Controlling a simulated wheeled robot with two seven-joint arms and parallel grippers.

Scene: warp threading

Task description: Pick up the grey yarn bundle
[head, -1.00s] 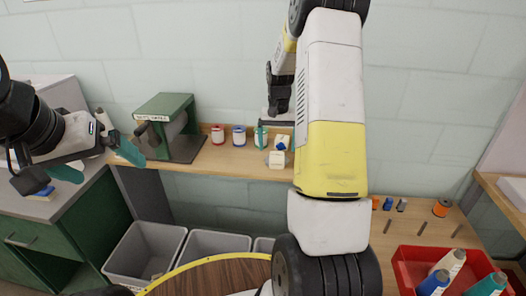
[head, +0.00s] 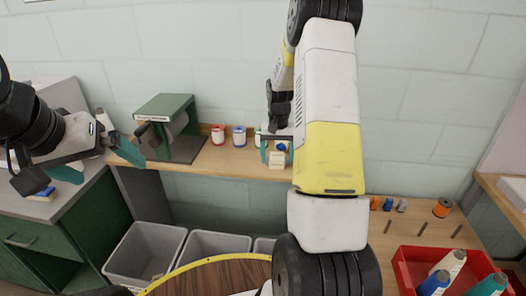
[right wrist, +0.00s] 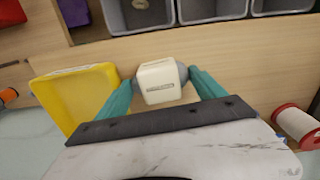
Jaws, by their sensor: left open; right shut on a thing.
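The grey yarn bundle (right wrist: 183,73) lies between my right gripper's teal fingers in the right wrist view; a cream labelled wrap covers its middle and grey ends show at both sides. In the head view its cream wrap (head: 277,161) is at the wooden shelf's front edge. My right gripper (head: 277,153) is shut on it, one finger at each end; I cannot tell whether it is clear of the shelf. My left gripper (head: 106,168) is open and empty at the far left, by the grey-topped cabinet.
A blue bundle (head: 281,147) sits just behind. Red (head: 218,135) and blue (head: 239,136) spools and a green machine (head: 170,128) stand to the left. Grey bins (head: 146,252) are below. A yellow tray (right wrist: 80,92) is beside my right gripper. A red crate (head: 410,265) holds cones.

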